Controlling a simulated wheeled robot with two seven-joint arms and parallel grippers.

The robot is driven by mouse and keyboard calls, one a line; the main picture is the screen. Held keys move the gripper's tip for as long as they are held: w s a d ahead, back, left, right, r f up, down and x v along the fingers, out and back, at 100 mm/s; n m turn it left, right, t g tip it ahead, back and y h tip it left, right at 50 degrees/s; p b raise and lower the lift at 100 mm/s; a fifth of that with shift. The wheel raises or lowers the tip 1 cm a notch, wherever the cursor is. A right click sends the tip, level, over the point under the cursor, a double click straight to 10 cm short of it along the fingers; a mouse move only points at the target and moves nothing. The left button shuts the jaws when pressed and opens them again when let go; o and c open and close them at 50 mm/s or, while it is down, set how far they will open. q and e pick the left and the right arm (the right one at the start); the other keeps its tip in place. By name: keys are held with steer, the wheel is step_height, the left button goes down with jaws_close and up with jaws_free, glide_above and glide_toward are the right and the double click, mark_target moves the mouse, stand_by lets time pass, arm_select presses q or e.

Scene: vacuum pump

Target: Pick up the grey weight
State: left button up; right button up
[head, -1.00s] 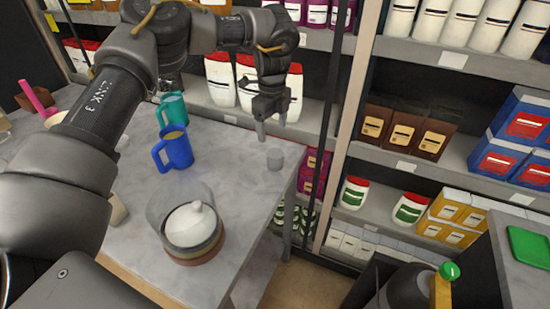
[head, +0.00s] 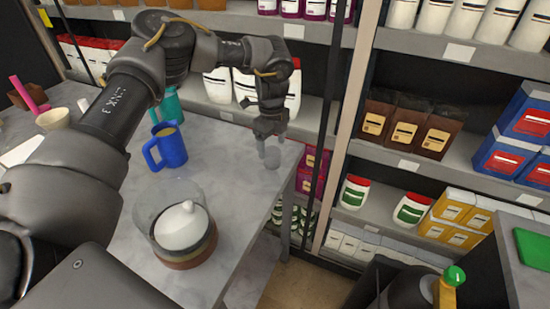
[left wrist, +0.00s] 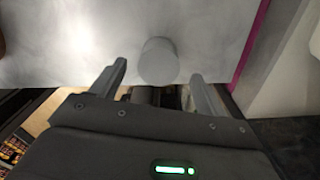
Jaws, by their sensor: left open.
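The grey weight (head: 272,160) is a small grey cylinder on the marble-look table (head: 240,208), near its right edge. My left gripper (head: 270,146) points down right at the weight, and its fingers overlap it in the head view. In the left wrist view the weight (left wrist: 158,62) lies between the two spread fingers of the left gripper (left wrist: 158,82), with a gap on each side. The left gripper is open and holds nothing. My right gripper is not in these views.
A blue mug (head: 167,147) and a teal mug (head: 170,104) stand left of the weight. A clear glass vessel with a white lidded pot inside (head: 182,226) stands nearer. Stocked shelves (head: 408,165) rise behind and right. The table around the weight is clear.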

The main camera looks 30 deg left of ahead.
mark_target(272, 152)
arm_select(q)
steer(key=shift+d+f, duration=0.1)
steer(key=shift+f, duration=0.15)
step_height(272, 152, down, 4)
steer(key=shift+r+p, duration=0.15)
steer(key=shift+p, duration=0.9)
steer(key=shift+f, duration=0.5)
steer(key=c, duration=1.4)
steer(key=shift+r, duration=0.1)
